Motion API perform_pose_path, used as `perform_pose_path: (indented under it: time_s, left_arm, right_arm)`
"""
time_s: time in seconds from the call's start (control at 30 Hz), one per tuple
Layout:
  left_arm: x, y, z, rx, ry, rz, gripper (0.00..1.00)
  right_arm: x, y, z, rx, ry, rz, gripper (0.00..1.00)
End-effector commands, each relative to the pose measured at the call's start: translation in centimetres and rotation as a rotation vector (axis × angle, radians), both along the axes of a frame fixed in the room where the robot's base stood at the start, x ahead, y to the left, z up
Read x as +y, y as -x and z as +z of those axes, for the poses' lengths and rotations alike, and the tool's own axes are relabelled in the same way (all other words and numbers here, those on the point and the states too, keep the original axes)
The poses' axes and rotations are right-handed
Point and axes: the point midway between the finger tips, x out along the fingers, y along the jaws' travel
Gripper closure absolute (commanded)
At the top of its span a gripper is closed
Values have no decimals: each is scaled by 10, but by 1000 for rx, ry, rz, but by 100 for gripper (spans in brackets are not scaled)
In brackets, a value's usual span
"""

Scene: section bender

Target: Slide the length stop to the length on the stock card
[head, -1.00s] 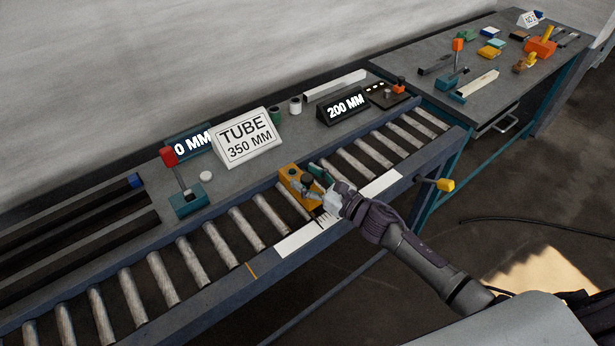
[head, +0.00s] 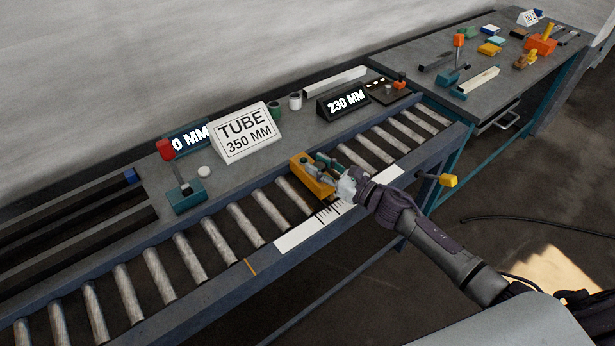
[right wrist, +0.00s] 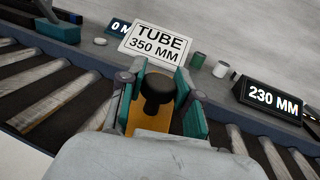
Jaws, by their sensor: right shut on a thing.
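The stock card (head: 247,134) reads TUBE 350 MM and stands tilted behind the roller track. The length display (head: 343,101) reads 230 MM; it also shows in the right wrist view (right wrist: 271,97). The orange length stop (head: 314,181) sits over the rollers beside the white scale (head: 297,236). My right gripper (head: 330,170) is at the stop. In the right wrist view its teal fingers (right wrist: 162,100) close around the stop's black knob (right wrist: 158,92). My left gripper is in no view.
A second display (head: 190,138), partly hidden by the card, ends in 0 MM. A teal block with a red-knobbed lever (head: 187,195) stands left of the card. Bare rollers (head: 210,244) lie left of the stop. A yellow knob (head: 448,181) sticks out at the front right.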

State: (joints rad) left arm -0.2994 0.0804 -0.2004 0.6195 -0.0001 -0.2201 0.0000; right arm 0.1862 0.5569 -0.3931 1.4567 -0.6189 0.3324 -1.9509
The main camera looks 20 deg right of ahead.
Motion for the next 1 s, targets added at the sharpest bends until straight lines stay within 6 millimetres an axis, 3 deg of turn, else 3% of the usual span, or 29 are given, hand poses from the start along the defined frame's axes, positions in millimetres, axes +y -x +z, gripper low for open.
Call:
perform_pose_path:
  time_s: [0.03, 0.1, 0.4, 0.6, 0.97, 1.0]
  left_arm:
    - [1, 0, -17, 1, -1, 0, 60]
    - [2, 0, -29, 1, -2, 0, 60]
    - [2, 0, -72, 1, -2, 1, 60]
    - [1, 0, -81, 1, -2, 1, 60]
    - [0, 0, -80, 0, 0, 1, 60]
    - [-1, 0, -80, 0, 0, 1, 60]
  right_arm:
    - [-19, -8, -5, -9, 11, -14, 100]
    - [-35, -14, -6, -9, 10, -14, 100]
    - [-90, -34, -3, -7, 5, -10, 100]
    - [-105, -39, 0, -3, 3, -8, 100]
    - [-109, -40, 3, -4, 4, -13, 100]
    - [-110, -40, 3, -4, 4, -14, 64]
